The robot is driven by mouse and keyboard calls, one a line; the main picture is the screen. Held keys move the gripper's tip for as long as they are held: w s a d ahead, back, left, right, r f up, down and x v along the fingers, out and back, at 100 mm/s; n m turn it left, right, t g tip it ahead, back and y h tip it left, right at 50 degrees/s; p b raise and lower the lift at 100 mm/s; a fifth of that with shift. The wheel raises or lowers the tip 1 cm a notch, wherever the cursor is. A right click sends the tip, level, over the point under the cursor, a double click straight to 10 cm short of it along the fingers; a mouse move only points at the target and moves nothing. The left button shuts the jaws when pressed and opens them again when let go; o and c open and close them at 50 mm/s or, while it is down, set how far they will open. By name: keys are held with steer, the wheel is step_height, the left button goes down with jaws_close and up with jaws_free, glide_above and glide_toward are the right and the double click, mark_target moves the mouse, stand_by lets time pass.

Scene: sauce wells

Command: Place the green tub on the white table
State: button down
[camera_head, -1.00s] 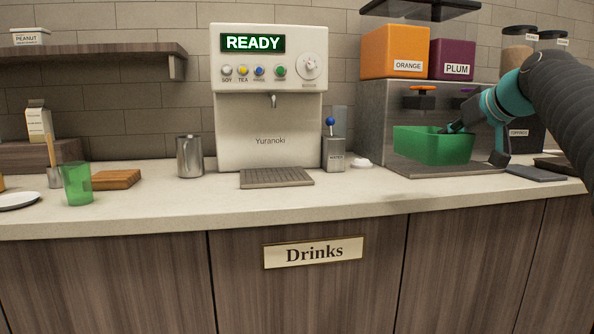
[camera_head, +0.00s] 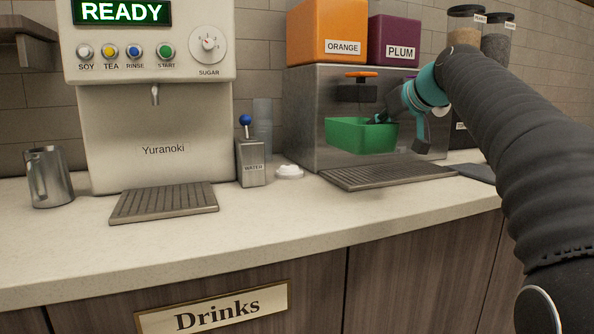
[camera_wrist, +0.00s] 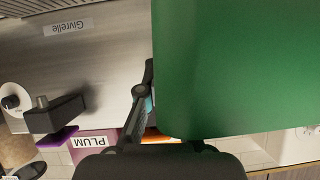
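The green tub (camera_head: 350,137) is held level in front of the steel juice dispenser, apparently above its drip tray. My gripper (camera_head: 385,121) is at the tub's right end, with a dark finger over the rim. In the wrist view the tub (camera_wrist: 240,65) fills the right side, and one finger (camera_wrist: 138,108) lies along its wall. The other finger is hidden, but the gripper looks shut on the tub wall. The white table is not in view.
The dispenser (camera_head: 305,105) carries an orange box (camera_head: 326,35) and a plum box (camera_head: 393,42). Its drip tray (camera_head: 400,176) lies below the tub. The counter front (camera_head: 300,225) is clear.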

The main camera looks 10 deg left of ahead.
steer(key=a+f, duration=0.2)
steer(key=a, duration=0.1)
steer(key=a+f, duration=0.2)
steer(key=a, duration=0.2)
steer(key=a+f, duration=0.2)
steer(key=a, duration=0.1)
steer(key=shift+w+a+f+b, duration=0.25)
steer(key=shift+w+a+b, duration=0.1)
steer(key=shift+w+a, duration=0.05)
steer(key=shift+f+b, duration=0.45)
steer(key=shift+f, duration=1.55)
steer(key=shift+f, duration=0.15)
steer(key=c, duration=1.3)
jaws_free()
